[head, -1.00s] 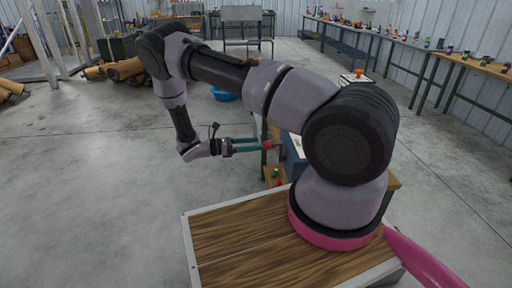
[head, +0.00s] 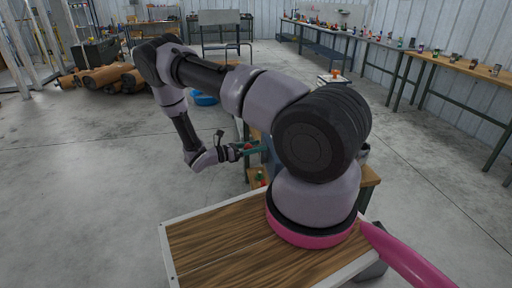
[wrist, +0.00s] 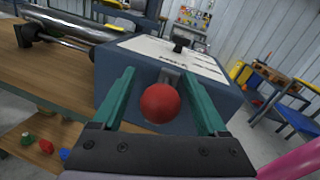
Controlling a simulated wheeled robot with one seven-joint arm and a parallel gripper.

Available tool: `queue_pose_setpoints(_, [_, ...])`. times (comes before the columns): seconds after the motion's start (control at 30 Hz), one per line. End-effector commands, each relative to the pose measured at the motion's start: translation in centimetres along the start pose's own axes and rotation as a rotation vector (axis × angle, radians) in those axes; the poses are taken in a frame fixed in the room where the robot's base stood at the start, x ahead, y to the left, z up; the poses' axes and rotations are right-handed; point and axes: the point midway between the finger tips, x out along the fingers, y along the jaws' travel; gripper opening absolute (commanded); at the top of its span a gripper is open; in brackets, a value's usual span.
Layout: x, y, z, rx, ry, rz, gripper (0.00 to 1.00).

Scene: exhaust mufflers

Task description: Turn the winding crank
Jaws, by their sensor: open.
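The winding crank shows in the wrist view as a red ball knob (wrist: 161,103) on a grey lever (wrist: 170,76) at the front of a blue-grey machine box (wrist: 232,98). My gripper (wrist: 165,92) is open, with one green finger on each side of the red knob. I see gaps between the knob and both fingers; I cannot tell how deep the knob sits between them. In the head view, my gripper (head: 262,147) reaches toward the machine, which is mostly hidden behind my arm.
The machine stands on a wooden bench (wrist: 50,85) with a metal tube (wrist: 72,27) at left. A lower shelf (wrist: 40,160) holds small red, green and blue items. Brown cylinders (head: 100,76) lie on the floor at far left. Floor left of my arm is clear.

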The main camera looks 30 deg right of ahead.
Motion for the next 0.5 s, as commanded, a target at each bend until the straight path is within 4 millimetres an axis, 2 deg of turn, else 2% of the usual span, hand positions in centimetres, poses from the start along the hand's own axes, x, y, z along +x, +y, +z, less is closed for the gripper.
queue_pose_setpoints(0.23, [0.06, 0.01, 0.01, 0.001, 0.000, 0.001, 0.76])
queue_pose_setpoints(0.27, [0.06, 0.01, 0.01, 0.001, 0.000, 0.001, 0.68])
queue_pose_setpoints(0.3, [0.06, 0.01, 0.01, 0.001, 0.000, 0.000, 0.53])
queue_pose_setpoints(0.43, [0.04, 0.08, 0.02, 0.001, 0.000, 0.002, 0.03])
queue_pose_setpoints(0.5, [0.03, 0.13, 0.02, 0.001, 0.001, 0.004, 0.00])
